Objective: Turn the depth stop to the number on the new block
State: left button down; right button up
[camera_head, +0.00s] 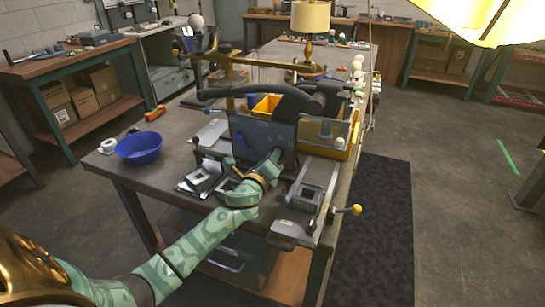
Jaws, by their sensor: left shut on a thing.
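A blue-grey machine (262,138) stands on the workbench, its upright front panel facing me. My left gripper (277,157) is at the right part of that panel, shut on a small part there, apparently the depth stop. The fingers hide most of this part, and no number on it can be read. A grey block-like fixture (306,197) lies on the bench to the right of my gripper. Another dark fixture with a pale plate (201,175) lies to the left. I cannot tell which is the new block, and no number shows. My right gripper is not in view.
A yellow-knobbed lever (345,210) sticks out at the right edge. A lamp with a cream shade (310,18) stands at the far end. Dark floor mat (372,235) is clear.

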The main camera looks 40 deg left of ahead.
pick_arm(q)
jog(key=shift+n, duration=0.3)
jog(key=c, duration=1.4)
grip_release()
jog(key=shift+c, duration=0.2)
jog(key=p+v, duration=0.2)
jog(key=v, duration=1.4)
jog(key=shift+s+d, duration=0.1)
jog(key=shift+s, duration=0.05)
